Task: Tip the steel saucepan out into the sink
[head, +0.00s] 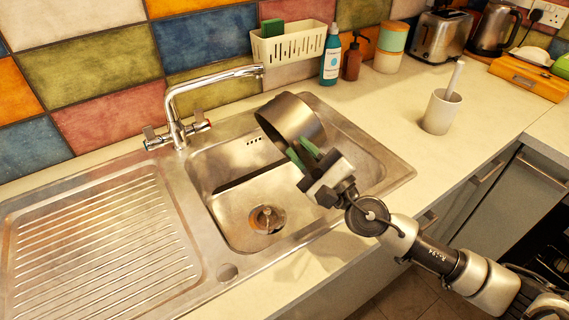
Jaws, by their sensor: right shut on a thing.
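The steel saucepan (287,117) is over the right part of the sink, tilted on its side. My left gripper is not in view.
A tap (179,105) stands behind the sink's left side. A cream caddy with a green sponge (292,42), a blue bottle (331,56) and a brown dispenser stand at the wall. A white cup (441,110) stands on the right counter; a toaster (440,33) and kettle are beyond.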

